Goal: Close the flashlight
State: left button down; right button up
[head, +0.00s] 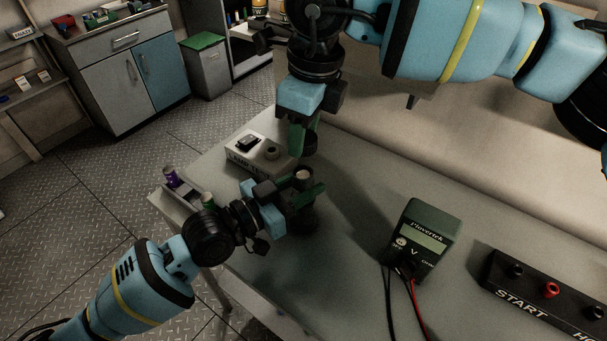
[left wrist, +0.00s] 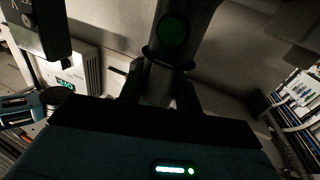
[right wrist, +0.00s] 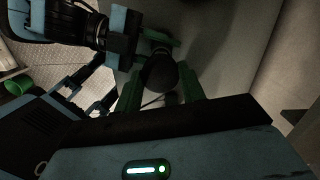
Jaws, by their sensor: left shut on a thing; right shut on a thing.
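The dark flashlight body (head: 302,216) stands upright near the left end of the grey table. A pale round battery end (head: 303,174) shows in its open top. My left gripper (head: 306,192) is shut around the body from the left. In the left wrist view, the body (left wrist: 182,50) shows a green round button. My right gripper (head: 304,141) points down, shut on a dark cap (head: 309,149), held above the body and apart from it. In the right wrist view the dark round cap (right wrist: 160,72) is between the green fingers.
A white lamp test box (head: 247,158) stands just behind the flashlight. A small tray at the table's left edge holds a purple battery (head: 170,176) and a green one (head: 208,199). A multimeter (head: 420,237) and a black START box (head: 545,293) lie to the right.

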send_over(302, 174)
jog(key=shift+d+f, duration=0.15)
jog(key=shift+f, duration=1.95)
jog(key=shift+f, duration=0.1)
jog(key=shift+f, duration=0.8)
jog(key=shift+f, duration=0.6)
